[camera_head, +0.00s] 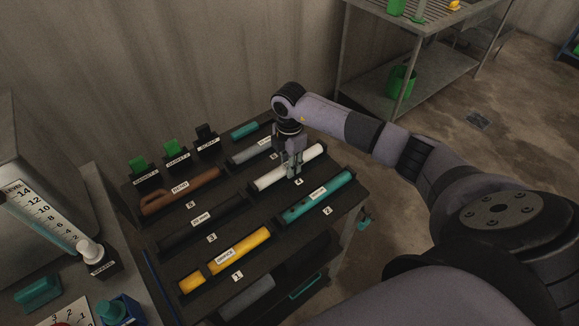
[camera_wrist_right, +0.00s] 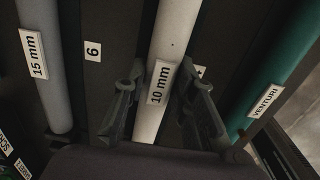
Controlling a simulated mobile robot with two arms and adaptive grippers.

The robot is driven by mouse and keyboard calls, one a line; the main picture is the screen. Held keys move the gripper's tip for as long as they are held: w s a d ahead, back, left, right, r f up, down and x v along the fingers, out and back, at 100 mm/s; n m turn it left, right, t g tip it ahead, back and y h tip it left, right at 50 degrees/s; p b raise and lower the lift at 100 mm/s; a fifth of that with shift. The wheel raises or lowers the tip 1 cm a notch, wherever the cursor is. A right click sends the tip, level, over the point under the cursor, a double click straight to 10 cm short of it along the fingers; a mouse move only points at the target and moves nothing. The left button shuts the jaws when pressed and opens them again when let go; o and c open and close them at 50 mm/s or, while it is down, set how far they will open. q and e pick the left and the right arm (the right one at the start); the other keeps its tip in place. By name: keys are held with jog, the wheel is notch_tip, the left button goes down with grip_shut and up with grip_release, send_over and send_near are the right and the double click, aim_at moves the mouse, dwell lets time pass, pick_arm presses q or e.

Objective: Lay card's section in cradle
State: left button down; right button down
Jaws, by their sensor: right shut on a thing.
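A white pipe section (camera_head: 311,158) labelled "10 mm" lies along slot 4 of the dark rack (camera_head: 225,221). My right gripper (camera_head: 293,172) comes down over its middle and is shut on it. In the right wrist view the gripper's fingers (camera_wrist_right: 162,95) stand on both sides of the white section (camera_wrist_right: 175,35), just by its label. The section appears to lie level in its slot; whether it is lifted at all I cannot tell. My left gripper is not in view.
Other sections lie close by: teal "VENTURI" (camera_head: 318,200), yellow "ORIFICE" (camera_head: 225,260), black "20 mm" (camera_head: 203,220), brown (camera_head: 181,191) and grey "15 mm" (camera_head: 248,152). Green and black labelled blocks (camera_head: 171,150) stand along the back left. A level gauge (camera_head: 45,217) stands at left.

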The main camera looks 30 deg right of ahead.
jog(key=shift+r+p, duration=2.9)
jog(key=shift+r, duration=0.8)
jog(key=shift+f, duration=0.15)
